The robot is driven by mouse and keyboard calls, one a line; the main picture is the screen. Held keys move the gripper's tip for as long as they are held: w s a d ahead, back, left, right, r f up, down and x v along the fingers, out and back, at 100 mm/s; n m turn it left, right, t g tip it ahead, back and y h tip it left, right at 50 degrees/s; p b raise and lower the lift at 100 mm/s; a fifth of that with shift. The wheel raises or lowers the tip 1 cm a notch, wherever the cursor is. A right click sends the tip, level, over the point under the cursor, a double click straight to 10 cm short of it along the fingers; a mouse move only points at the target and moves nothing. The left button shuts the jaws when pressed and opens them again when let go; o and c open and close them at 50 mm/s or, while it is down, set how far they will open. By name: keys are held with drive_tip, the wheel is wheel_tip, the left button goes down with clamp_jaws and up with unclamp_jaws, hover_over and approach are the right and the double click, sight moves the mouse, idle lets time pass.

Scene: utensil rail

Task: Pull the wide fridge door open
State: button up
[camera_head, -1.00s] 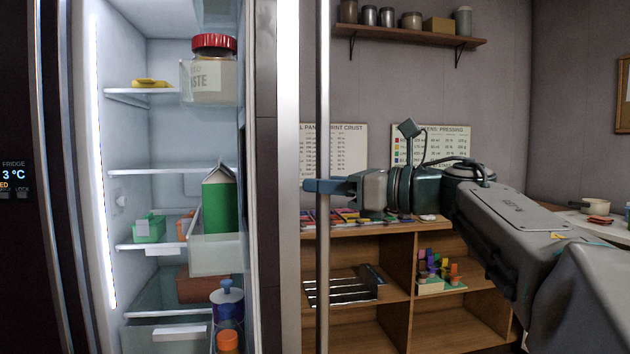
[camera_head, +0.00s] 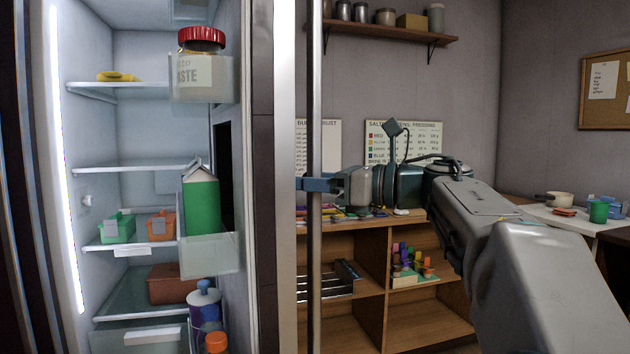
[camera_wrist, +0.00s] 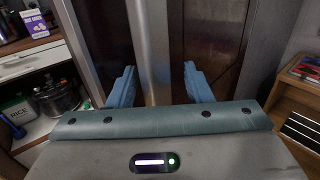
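The wide fridge door (camera_head: 264,200) stands open, seen nearly edge-on in the head view, with its bins facing the lit fridge interior (camera_head: 140,140). Its long vertical handle bar (camera_head: 314,110) runs down the outer face and also shows in the wrist view (camera_wrist: 148,45). My gripper (camera_head: 318,184) reaches the bar from the right at mid-height. In the wrist view, my gripper's blue fingers (camera_wrist: 160,86) stand apart on either side of the bar, with visible gaps. Whether either finger touches it farther in cannot be told.
Door bins hold a red-lidded jar (camera_head: 202,65), a green carton (camera_head: 201,200) and a blue-topped container (camera_head: 204,300). A wooden shelf unit (camera_head: 420,320) stands behind my arm. A white table (camera_head: 560,215) is at the right. A counter (camera_wrist: 30,65) shows left in the wrist view.

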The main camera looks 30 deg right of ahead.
drive_tip(key=shift+s+d, duration=0.15)
drive_tip(key=p+v, duration=0.2)
drive_tip(key=v, duration=1.1)
drive_tip(key=shift+s+d, duration=0.2)
drive_tip(key=shift+s, duration=0.15)
